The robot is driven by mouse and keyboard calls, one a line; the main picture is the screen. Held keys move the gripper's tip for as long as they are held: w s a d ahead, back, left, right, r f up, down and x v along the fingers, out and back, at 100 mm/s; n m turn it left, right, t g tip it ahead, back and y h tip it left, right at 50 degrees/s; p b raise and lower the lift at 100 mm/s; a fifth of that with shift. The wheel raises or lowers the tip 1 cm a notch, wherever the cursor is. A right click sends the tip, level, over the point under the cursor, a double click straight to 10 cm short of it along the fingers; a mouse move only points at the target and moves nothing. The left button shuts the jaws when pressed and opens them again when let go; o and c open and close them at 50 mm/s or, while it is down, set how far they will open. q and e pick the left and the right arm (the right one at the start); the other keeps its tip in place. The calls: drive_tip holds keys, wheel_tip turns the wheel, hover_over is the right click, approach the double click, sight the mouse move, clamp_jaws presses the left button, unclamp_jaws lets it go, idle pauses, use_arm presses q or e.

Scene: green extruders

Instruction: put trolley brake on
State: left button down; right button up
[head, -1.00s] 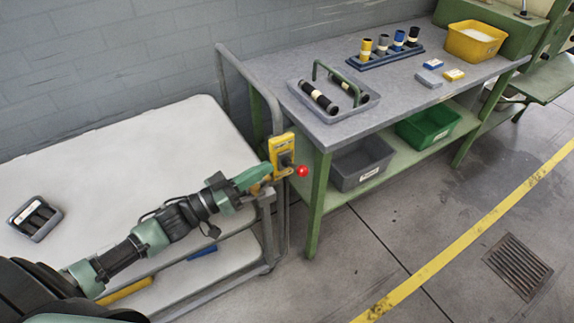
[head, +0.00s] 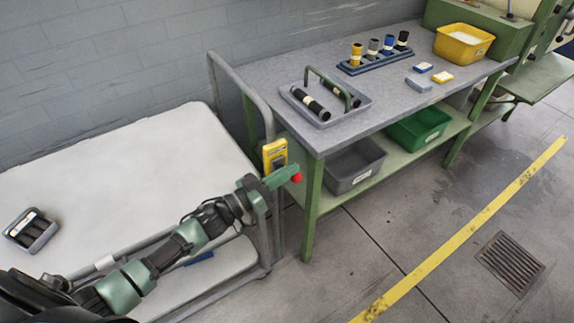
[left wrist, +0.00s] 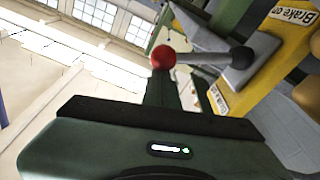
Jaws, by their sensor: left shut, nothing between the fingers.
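The trolley (head: 150,140) has a pale deck and a grey tube handle. On its handle post is a yellow brake plate (head: 274,152). In the left wrist view the plate (left wrist: 297,40) reads "Brake on", and a grey lever (left wrist: 205,58) runs from a dark hub to a red ball knob (left wrist: 163,57). The red knob also shows in the head view (head: 296,178). My left gripper (head: 287,175) is shut and empty, right at the knob; I cannot tell whether it touches. It hides the hub in the head view. My right gripper is not in view.
A green workbench (head: 312,215) stands right of the trolley, with a grey tray (head: 361,105), a yellow bin (head: 464,42) and lower bins. A small black-slotted tray (head: 32,230) lies on the trolley deck. The floor beyond the yellow line is clear.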

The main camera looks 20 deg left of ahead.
sight(293, 181)
use_arm(q)
drive_tip(key=shift+f, duration=0.1)
idle(0.3)
drive_tip(key=shift+s+d+f+m+b, duration=0.3)
drive_tip(key=shift+f+m+b, duration=0.3)
drive_tip(key=shift+m, duration=0.25)
drive_tip(key=shift+s+d+f+m+b, duration=0.2)
drive_tip(key=shift+d+f+m+b, duration=0.1)
drive_tip(key=shift+f+m+b, duration=0.45)
drive_tip(key=shift+s+d+f+m+g+h+b, duration=0.2)
drive_tip(key=shift+f+m+b, duration=0.3)
drive_tip(key=shift+m, duration=0.65)
drive_tip(key=shift+d+f+m+g+h+b, duration=0.1)
drive_tip(key=shift+f+m+g+h+b, duration=0.15)
drive_tip(key=shift+f+m+b, duration=0.6)
drive_tip(key=shift+s+d+f+m+g+h+b, duration=0.15)
drive_tip(key=shift+m+g+h+b, duration=0.1)
drive_tip(key=shift+m, duration=1.15)
